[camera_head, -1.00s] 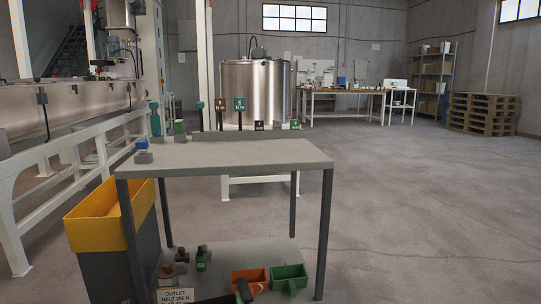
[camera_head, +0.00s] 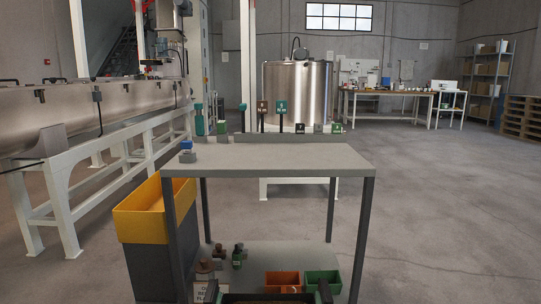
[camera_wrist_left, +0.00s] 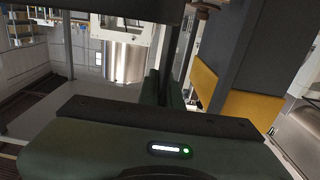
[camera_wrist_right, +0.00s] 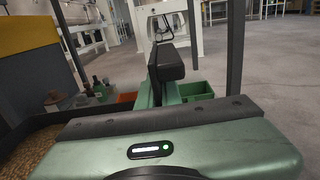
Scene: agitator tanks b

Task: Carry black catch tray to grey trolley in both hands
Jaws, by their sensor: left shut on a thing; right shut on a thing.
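The black catch tray (camera_head: 265,297) shows only as a dark rim at the bottom edge of the head view. The right wrist view shows its brown, grainy contents (camera_wrist_right: 35,148). In the left wrist view the tray is hard to make out. The grey trolley (camera_head: 290,158) stands just ahead, with a flat top and a lower shelf. The middle of its top is bare.
Small blue, grey and green items (camera_head: 187,150) and several signs line the top's left and back edges. Orange (camera_head: 282,280) and green (camera_head: 320,277) bins sit on the lower shelf. A yellow-topped bin (camera_head: 142,222) stands left of the trolley. Floor at right is clear.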

